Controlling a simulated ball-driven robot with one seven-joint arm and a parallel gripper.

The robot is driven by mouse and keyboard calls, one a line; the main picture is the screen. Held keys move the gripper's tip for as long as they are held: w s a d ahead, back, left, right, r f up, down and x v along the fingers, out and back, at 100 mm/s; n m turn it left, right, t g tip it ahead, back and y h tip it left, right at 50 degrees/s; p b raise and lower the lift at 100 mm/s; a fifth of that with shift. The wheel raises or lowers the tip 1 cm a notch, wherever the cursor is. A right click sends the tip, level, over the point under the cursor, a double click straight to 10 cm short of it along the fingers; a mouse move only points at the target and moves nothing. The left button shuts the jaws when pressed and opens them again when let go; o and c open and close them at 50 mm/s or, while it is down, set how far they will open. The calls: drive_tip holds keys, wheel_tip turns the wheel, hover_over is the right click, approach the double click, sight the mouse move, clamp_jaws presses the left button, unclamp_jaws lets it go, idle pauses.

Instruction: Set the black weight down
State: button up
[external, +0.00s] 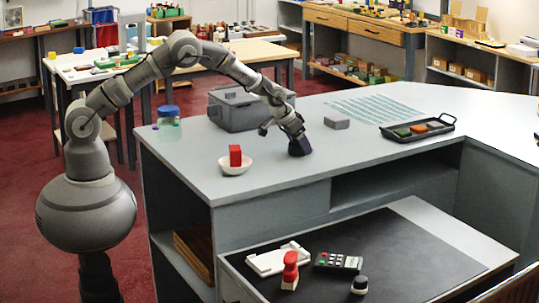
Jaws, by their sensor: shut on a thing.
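My gripper (298,139) is at the end of my arm, low over the middle of the grey counter (250,187). It is shut on a dark block with a slightly purple tint, the black weight (300,149). The weight is at or very close to the counter top; I cannot tell whether it touches. The fingertips are small and partly hidden against the dark block.
A white bowl with a red block (235,156) stands left of the weight. A grey bin (235,108) is behind, a small grey block (337,122) to the right, and a black tray (443,124) farther right. A blue-lidded jar (169,124) stands at the left edge.

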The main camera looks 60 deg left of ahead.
drive_tip(key=o, duration=1.8)
drive_tip(key=shift+c, duration=0.2)
drive_tip(key=shift+r, duration=0.2)
drive_tip(key=p+v, duration=0.2)
drive_tip(key=v, duration=0.9)
drive_tip(key=shift+s+r, duration=0.25)
drive_tip(key=shift+r, duration=0.1)
